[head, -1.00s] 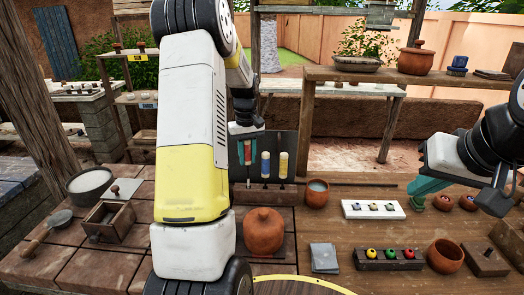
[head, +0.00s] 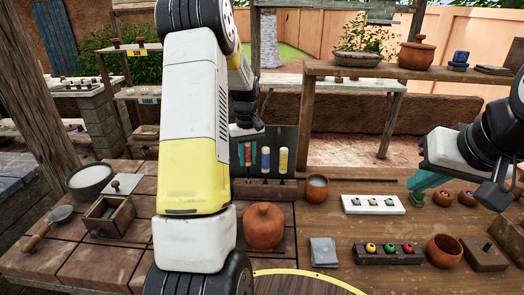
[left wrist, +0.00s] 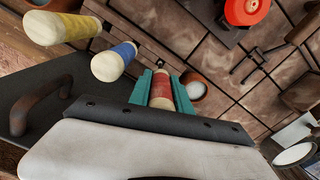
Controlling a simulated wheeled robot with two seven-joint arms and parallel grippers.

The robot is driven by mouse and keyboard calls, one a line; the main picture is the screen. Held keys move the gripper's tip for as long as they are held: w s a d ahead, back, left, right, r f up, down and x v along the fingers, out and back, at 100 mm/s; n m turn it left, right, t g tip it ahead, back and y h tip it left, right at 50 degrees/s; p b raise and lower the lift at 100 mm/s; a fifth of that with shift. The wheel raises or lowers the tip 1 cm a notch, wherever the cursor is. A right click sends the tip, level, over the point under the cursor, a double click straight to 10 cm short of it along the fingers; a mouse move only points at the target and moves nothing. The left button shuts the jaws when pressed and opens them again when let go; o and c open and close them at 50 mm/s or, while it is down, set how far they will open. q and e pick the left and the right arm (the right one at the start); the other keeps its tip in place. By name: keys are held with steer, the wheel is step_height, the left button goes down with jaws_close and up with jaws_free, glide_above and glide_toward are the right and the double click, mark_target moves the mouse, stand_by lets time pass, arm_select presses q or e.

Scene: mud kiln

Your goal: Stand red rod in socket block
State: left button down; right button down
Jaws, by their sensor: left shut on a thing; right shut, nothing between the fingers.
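My left gripper (head: 247,154) is shut on the red rod (head: 247,152), which is upright beside the blue rod (head: 265,160) and yellow rod (head: 283,160) in front of a dark panel. The rods appear to stand at a low brown base (head: 262,191), possibly the socket block. The red rod's lower end is not clear. My right gripper (head: 420,192) is shut and empty at the right.
A lidded clay pot (head: 264,228) stands in front of the panel. A small clay cup (head: 317,187) is close on the right. A white tray (head: 350,207) and a dark block with coloured balls (head: 372,260) lie farther right.

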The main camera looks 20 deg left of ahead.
arm_select(q)
steer(key=shift+f, duration=1.05)
steer(key=c, duration=1.1)
jaws_free()
steer(key=shift+r, duration=0.1)
